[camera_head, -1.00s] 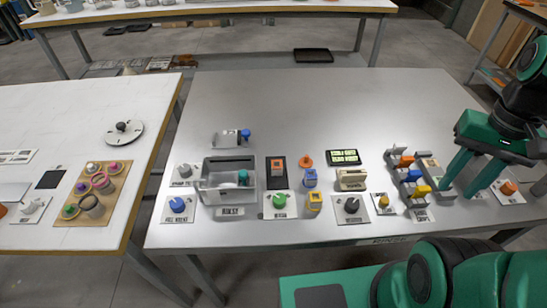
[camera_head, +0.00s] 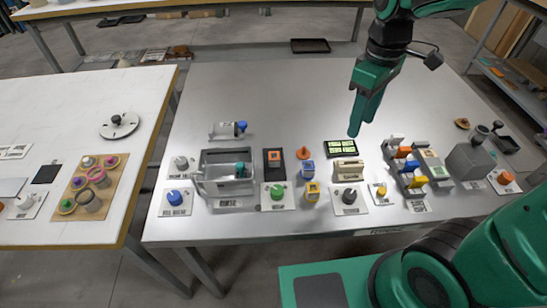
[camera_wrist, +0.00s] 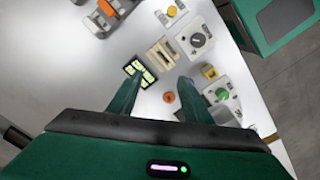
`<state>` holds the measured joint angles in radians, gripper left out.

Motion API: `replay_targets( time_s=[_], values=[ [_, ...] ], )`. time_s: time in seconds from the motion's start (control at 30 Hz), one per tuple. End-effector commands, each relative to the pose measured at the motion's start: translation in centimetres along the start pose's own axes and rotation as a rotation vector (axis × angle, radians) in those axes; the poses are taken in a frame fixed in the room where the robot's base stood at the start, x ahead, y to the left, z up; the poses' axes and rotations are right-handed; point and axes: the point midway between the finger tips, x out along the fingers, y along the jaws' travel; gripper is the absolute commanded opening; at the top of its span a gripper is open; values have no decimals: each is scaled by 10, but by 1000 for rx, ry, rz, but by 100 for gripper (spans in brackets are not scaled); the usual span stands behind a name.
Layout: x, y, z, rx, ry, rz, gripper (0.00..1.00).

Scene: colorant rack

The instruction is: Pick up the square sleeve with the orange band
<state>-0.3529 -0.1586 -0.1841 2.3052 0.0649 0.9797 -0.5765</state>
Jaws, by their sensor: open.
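A small square orange-banded piece (camera_head: 274,157), which looks like the sleeve, sits on a dark block left of the table's middle in the head view. I cannot make it out in the wrist view. My gripper (camera_head: 355,128) is above the table, to the right of it and apart from it, fingers pointing down near the lit display. The wrist view shows its two fingers (camera_wrist: 158,86) spread with nothing between them. A blue-banded square sleeve (camera_head: 307,169) and a yellow-banded one (camera_head: 312,191) stand right of the orange piece.
A round orange piece (camera_head: 304,153) is close beside the dark block. A clear-walled basin (camera_head: 205,187) stands left. Knobs line the front edge, including a green one (camera_head: 278,192). The lit display (camera_head: 342,147) and a rack (camera_head: 408,166) are right. The table's back is clear.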

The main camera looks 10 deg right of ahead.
Motion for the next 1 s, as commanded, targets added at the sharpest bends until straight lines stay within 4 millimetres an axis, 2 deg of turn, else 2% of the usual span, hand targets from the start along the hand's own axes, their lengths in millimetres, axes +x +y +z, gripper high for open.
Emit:
replay_targets(
  time_s=[0.03,0.2,0.3,0.4,0.57,0.8,1.0],
  values=[
    [3,-15,-26,-128,-3,0,45],
    [13,-66,-93,-496,-1,-1,45],
    [19,-94,-120,-661,2,-1,45],
    [23,-115,-136,-770,3,-2,45],
    [31,-129,-146,-845,2,-3,45],
    [65,-129,-147,-848,1,-4,45],
    [81,-128,-147,-845,4,-3,45]
  ],
)
